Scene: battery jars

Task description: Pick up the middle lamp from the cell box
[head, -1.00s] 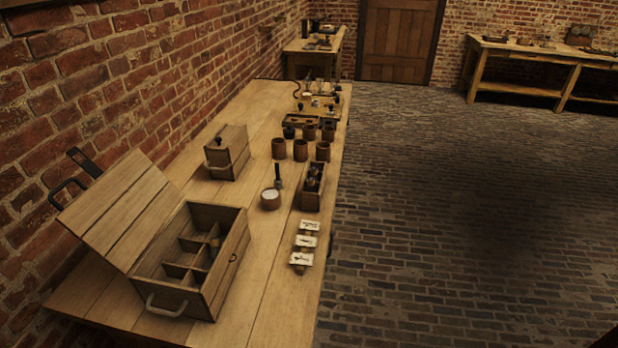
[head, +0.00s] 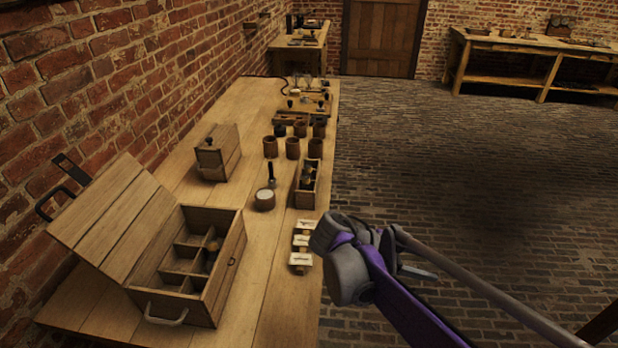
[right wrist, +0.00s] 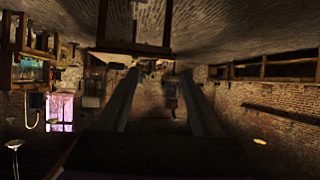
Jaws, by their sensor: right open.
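A narrow open wooden box (head: 307,198) stands near the table's right edge in the head view. It holds several small dark items with a brass tint (head: 308,176); I cannot tell clearly which is the middle lamp. A larger lidded box (head: 197,303) with compartments stands open at the front left, with a small brass-coloured piece (head: 212,246) inside. My right gripper (head: 412,265) is off the table's right side, apart from both boxes. In the right wrist view its two fingers (right wrist: 160,75) are spread, with nothing visible between them. My left gripper is not seen.
Several white cards (head: 302,242) lie on the table between the narrow box and its front, left of my right wrist. A white-topped round pot (head: 265,199), wooden cups (head: 292,148) and a closed box (head: 217,155) stand near. The brick floor on the right is clear.

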